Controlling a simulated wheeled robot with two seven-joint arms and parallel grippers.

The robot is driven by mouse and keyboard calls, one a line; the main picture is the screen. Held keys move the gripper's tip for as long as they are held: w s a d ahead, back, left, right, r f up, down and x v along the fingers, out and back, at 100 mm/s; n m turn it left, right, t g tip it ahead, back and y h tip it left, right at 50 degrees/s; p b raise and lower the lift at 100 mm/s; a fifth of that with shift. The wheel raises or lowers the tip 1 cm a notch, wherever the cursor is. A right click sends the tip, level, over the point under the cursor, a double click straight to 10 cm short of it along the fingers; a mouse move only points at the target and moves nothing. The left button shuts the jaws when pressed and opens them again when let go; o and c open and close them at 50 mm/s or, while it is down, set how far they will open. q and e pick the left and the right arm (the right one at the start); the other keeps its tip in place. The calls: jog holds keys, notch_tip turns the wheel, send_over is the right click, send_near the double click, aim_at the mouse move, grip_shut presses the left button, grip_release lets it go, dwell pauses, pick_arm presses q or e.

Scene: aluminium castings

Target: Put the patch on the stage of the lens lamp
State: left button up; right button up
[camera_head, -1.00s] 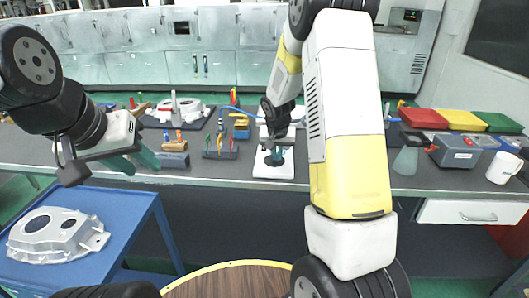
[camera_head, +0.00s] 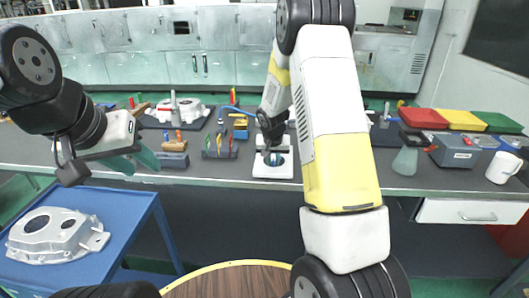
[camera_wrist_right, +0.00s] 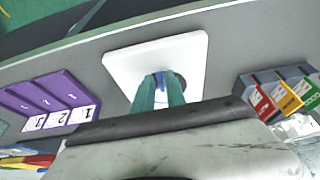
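The lens lamp (camera_head: 262,171) stands on the bench at the centre, with a white base and a dark round stage area. The base also shows in the right wrist view (camera_wrist_right: 125,62). My right gripper (camera_head: 274,158) is over the stage, fingers pointing down. In the right wrist view its green fingers (camera_wrist_right: 160,88) are close together, with a thin blue piece (camera_wrist_right: 160,80) between them, apparently the patch. Whether it touches the stage is not clear. My left gripper (camera_head: 136,162) is open and empty over the bench's left front edge.
A purple numbered block (camera_wrist_right: 47,101) and a rack of coloured cards (camera_wrist_right: 281,93) flank the lamp. Red (camera_head: 424,118), yellow and green trays, a grey box (camera_head: 455,151), a flask (camera_head: 405,161) and a mug (camera_head: 502,168) stand right. A casting (camera_head: 55,235) lies on the blue cart.

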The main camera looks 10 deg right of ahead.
jog(key=shift+o, duration=0.5)
jog(key=shift+r, duration=0.25)
jog(key=s+a+r+n+t+y, duration=0.1)
jog(key=s+r, duration=0.8)
jog(key=r, duration=0.2)
jog(key=s+a+r+y, duration=0.1)
jog(key=s+r, duration=0.8)
jog(key=r, duration=0.3)
jog(key=s+a+r+n, duration=0.1)
jog(key=s, duration=0.6)
jog(key=s+a+r+n+t+y, duration=0.1)
jog(key=s+r, duration=0.1)
jog(key=s, duration=0.6)
jog(key=shift+a+n, duration=0.35)
jog(key=shift+n, duration=0.05)
